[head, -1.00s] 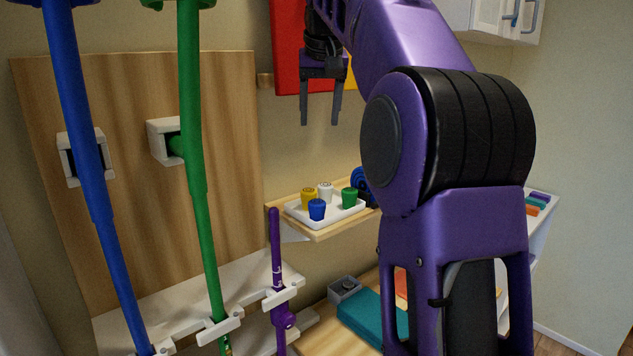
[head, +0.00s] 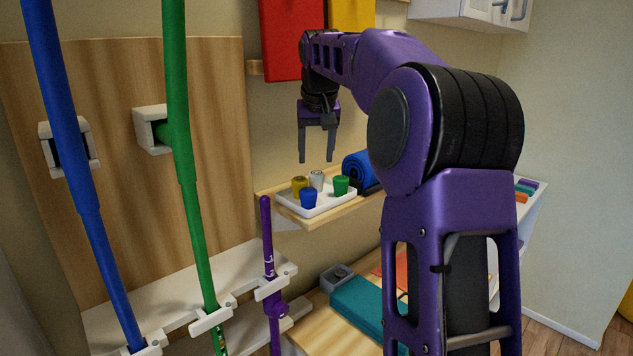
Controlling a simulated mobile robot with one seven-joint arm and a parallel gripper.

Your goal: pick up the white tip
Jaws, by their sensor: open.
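The white tip (head: 317,179) stands at the back of a white tray (head: 325,207) on a wooden wall shelf (head: 262,199). A yellow tip (head: 299,187) is to its left, a blue tip (head: 308,198) in front and a green tip (head: 341,185) to its right. My gripper (head: 316,159) points down with its fingers apart and nothing between them. In the head view its fingertips appear just above the white tip, with a small gap in the picture. How far apart they are in depth I cannot tell.
A rolled blue mat (head: 358,170) lies right of the tray. Blue (head: 72,140), green (head: 180,140) and purple (head: 268,245) poles stand in a rack at the left. A teal block (head: 358,308) and a grey box (head: 337,279) sit on the lower wooden surface.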

